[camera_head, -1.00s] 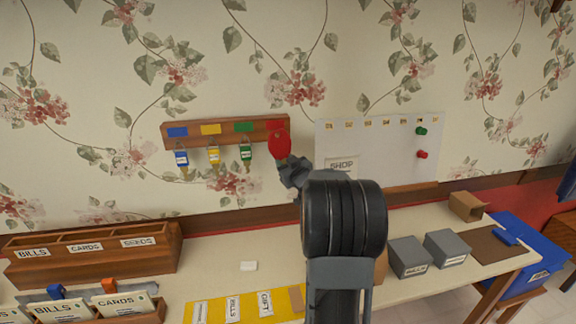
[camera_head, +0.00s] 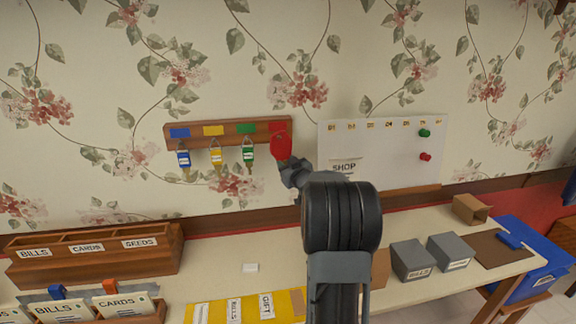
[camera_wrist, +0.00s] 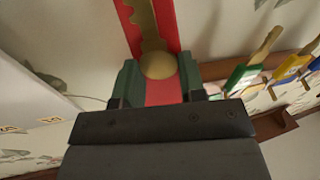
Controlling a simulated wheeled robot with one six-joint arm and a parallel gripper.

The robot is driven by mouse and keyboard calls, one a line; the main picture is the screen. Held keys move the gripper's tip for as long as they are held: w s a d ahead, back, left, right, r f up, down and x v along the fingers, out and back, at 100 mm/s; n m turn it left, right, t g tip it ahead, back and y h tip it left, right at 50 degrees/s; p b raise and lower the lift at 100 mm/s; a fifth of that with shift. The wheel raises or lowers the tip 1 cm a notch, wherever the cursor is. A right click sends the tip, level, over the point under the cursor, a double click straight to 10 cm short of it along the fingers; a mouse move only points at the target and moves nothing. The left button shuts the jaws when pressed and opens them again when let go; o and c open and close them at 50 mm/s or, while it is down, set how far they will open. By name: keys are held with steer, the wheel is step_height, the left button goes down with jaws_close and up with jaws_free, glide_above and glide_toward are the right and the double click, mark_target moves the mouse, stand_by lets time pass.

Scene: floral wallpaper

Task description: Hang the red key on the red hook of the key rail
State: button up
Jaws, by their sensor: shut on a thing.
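The wooden key rail (camera_head: 228,131) is on the wall with blue, yellow, green and red patches in a row. The red patch is at its right end. A red key tag (camera_head: 281,147) is in front of that end and covers the lower part of the red patch. In the wrist view the red tag and brass key (camera_wrist: 158,62) are between the jaws of my gripper (camera_wrist: 160,82), which is shut on them. In the head view my gripper (camera_head: 288,168) is just below the rail's right end. The red hook is hidden, so I cannot tell whether the key touches it.
Blue (camera_head: 183,158), yellow (camera_head: 215,155) and green (camera_head: 248,152) keys hang on the rail to the left. A white board (camera_head: 385,150) with red and green pins is close on the right. The desk (camera_head: 215,285) below holds a wooden sorter (camera_head: 95,262) and grey boxes (camera_head: 410,260).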

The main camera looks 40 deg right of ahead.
stand_by(0.3)
steer(key=o, duration=1.1)
steer(key=shift+c, duration=0.2)
steer(key=s+a+b, duration=0.2)
steer(key=s, duration=1.1)
steer(key=shift+s+a, duration=0.3)
